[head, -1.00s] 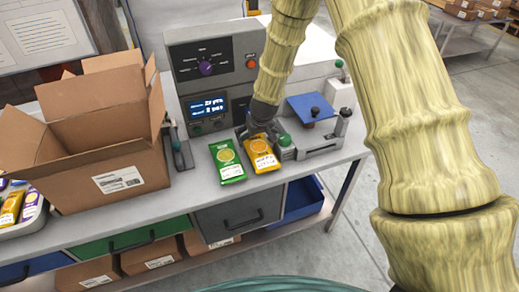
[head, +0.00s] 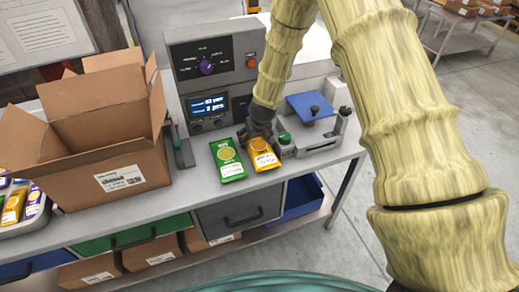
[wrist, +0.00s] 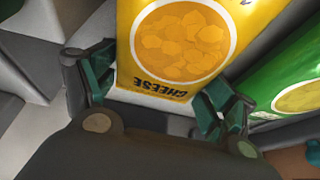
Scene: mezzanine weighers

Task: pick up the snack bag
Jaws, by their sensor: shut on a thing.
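The snack bag is a yellow packet marked "CHEESE" (wrist: 185,50). In the head view the yellow bag (head: 263,157) is at the front of the bench, right of a green bag (head: 229,160). My gripper (wrist: 155,100) is shut on the yellow bag's end, with a teal-padded finger at each side of it. In the head view my gripper (head: 258,133) is at the bag's back end and hides that part. I cannot tell whether the bag is clear of the bench. The green bag (wrist: 298,85) also shows in the wrist view, beside the right finger.
A control box with a lit display (head: 208,104) stands behind the bags. A scale with a blue plate (head: 311,106) is to the right. An open cardboard box (head: 90,170) and a tray of bags (head: 45,230) are to the left.

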